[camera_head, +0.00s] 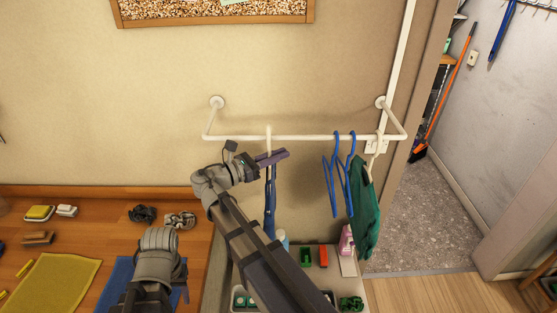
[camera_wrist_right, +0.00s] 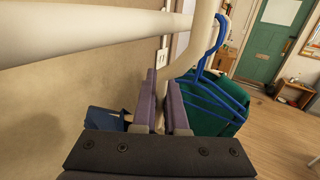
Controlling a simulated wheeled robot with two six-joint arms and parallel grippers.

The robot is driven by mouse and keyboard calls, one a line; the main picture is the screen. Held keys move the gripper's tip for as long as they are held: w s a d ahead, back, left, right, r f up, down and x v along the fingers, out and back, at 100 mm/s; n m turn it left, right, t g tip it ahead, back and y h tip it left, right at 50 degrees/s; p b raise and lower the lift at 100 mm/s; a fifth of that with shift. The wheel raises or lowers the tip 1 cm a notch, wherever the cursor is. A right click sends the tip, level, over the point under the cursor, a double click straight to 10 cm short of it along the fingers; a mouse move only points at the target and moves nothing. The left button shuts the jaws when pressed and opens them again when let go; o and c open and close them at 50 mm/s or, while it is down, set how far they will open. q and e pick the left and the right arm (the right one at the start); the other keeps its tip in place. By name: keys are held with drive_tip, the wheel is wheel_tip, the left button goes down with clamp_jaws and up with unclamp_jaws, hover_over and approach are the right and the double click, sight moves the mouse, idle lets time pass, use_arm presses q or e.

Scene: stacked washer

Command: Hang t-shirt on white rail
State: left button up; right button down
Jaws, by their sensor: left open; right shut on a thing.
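The white rail (camera_head: 300,137) is fixed to the wall by two end brackets. My right gripper (camera_head: 280,155) is just below it, shut on the neck of a pale hanger (camera_head: 268,142). The hanger's hook rises above the rail in the head view; whether the rail bears its weight I cannot tell. A blue t-shirt (camera_head: 270,205) hangs below, seen nearly edge-on and partly hidden by my right arm. In the right wrist view, the hanger neck (camera_wrist_right: 160,112) is between the fingers, with blue cloth (camera_wrist_right: 103,118) at left. My left gripper (camera_head: 158,250) is low over the wooden counter, open, its fingertips unclear.
Two blue hangers (camera_head: 338,175) and a green garment (camera_head: 366,215) hang toward the rail's right end. Bottles and small boxes (camera_head: 323,257) stand below. The counter (camera_head: 100,228) holds a yellow cloth (camera_head: 55,280) and small items. The rail's left part is clear.

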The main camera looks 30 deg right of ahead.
drive_tip(key=shift+w+d+f+b, duration=0.1)
drive_tip(key=shift+w+f+b, duration=0.05)
drive_tip(key=shift+f+b, duration=0.35)
drive_tip(key=shift+w+d+f+b, duration=0.1)
drive_tip(key=shift+w+f+b, duration=0.05)
drive_tip(key=shift+f+b, duration=0.35)
drive_tip(key=c, duration=0.9)
unclamp_jaws()
drive_tip(key=shift+s+a, duration=0.2)
drive_tip(key=shift+a, duration=1.8)
drive_tip(key=shift+s+a, duration=0.15)
drive_tip(key=shift+a, duration=1.8)
